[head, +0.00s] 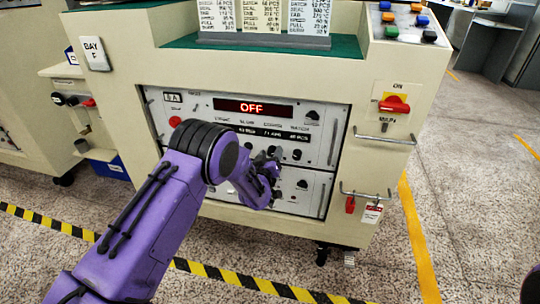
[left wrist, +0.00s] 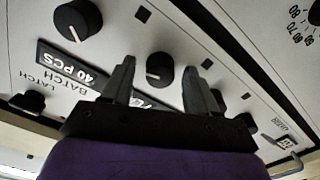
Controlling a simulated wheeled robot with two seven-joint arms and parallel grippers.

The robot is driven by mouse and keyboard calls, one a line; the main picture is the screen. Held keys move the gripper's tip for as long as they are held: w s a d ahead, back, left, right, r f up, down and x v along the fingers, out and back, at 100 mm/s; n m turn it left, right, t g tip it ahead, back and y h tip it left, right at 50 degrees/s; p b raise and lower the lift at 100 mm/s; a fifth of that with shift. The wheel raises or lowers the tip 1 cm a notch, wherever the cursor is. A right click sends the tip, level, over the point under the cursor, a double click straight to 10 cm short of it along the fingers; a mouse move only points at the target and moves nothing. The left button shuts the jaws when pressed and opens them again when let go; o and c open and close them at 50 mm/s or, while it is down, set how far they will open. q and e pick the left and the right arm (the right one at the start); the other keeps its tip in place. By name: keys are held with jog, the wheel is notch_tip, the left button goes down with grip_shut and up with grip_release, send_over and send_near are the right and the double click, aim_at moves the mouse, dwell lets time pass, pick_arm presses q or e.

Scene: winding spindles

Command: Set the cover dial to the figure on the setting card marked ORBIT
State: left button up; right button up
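The machine's control panel (head: 325,120) has a red display reading OFF, with value windows and a row of black knobs below. In the left wrist view the panel is upside down. One black knob (left wrist: 160,68) shows between the fingertips of my left gripper (left wrist: 158,82), which is open; contact is not clear. Another knob (left wrist: 78,18) is beside it, near a BATCH label reading 40 PCS. My left gripper also shows in the head view (head: 268,170), in front of the lower panel. Several setting cards (head: 265,15) stand on top; their headings are cut off, so ORBIT cannot be read.
A red rotary switch (head: 394,104) is at the right, above a metal handle (head: 385,138). Coloured buttons (head: 405,20) sit on the top right. Yellow-black tape (head: 40,222) crosses the floor. My left arm hides the panel's lower left.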

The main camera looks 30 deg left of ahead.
pick_arm(q)
jog(key=shift+s, duration=0.1)
jog(key=p+v, duration=0.2)
jog(key=v, duration=0.8)
jog(key=shift+s, duration=0.2)
jog(key=s+f+m+g, duration=0.1)
jog(key=s+f+g, duration=0.6)
jog(key=s+f, duration=0.8)
jog(key=s+f+g+h, duration=0.1)
jog(key=s+f+g, duration=0.25)
jog(key=s, duration=0.85)
jog(key=s+f+g, duration=0.3)
jog(key=s+g, duration=0.1)
jog(key=s, duration=0.8)
notch_tip(320, 180, up, 20)
jog(key=p, duration=2)
jog(key=shift+d, duration=0.4)
